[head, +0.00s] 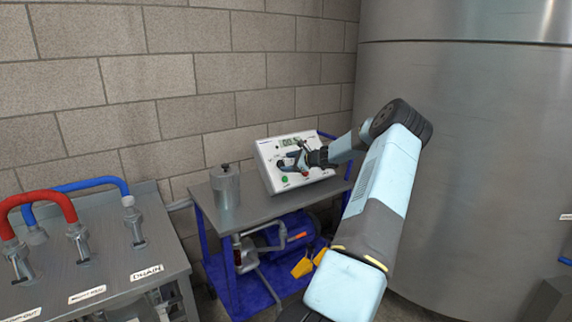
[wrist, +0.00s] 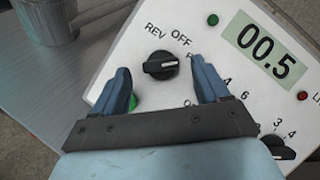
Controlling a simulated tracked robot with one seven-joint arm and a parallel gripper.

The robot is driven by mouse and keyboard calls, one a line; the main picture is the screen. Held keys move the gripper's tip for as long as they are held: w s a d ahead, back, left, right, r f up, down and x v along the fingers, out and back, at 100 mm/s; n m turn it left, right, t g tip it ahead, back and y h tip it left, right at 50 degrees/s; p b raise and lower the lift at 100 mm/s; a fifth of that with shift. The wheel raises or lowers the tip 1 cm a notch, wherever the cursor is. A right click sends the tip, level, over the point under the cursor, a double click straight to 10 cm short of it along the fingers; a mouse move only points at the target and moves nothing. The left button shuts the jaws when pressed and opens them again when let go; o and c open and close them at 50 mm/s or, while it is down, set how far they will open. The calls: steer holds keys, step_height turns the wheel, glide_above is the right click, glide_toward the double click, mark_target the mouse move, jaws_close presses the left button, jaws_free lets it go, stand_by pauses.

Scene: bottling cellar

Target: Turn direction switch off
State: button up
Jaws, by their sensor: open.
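The direction switch (wrist: 160,65) is a black knob on a white control box (head: 267,164). Its white mark points right, toward a label starting with F that is mostly hidden by a finger. REV and OFF are printed above the knob. My gripper (wrist: 161,69) is open, with one blue finger on each side of the knob in the wrist view. I cannot tell whether the fingers touch it. In the head view my gripper (head: 291,160) is in front of the box and hides the switch.
The display (wrist: 266,45) reads 00.5. A green button (wrist: 134,102) is partly behind the left finger; a second black knob (wrist: 277,148) sits at lower right. A metal canister (head: 226,188) stands left of the box on the cart (head: 254,208). A large steel tank (head: 470,150) stands to the right.

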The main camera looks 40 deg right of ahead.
steer(key=shift+x, duration=0.9)
steer(key=c, duration=1.1)
steer(key=shift+o, duration=0.2)
steer(key=shift+n, duration=0.3)
steer(key=n+g, duration=0.1)
steer(key=n, duration=0.1)
steer(key=n+g+y, duration=0.1)
steer(key=n, duration=0.2)
steer(key=shift+w+r+g+y, duration=0.1)
steer(key=shift+w+g+y, duration=0.05)
steer(key=shift+g+y, duration=0.15)
steer(key=shift+n+g, duration=0.9)
steer(key=shift+n, duration=0.9)
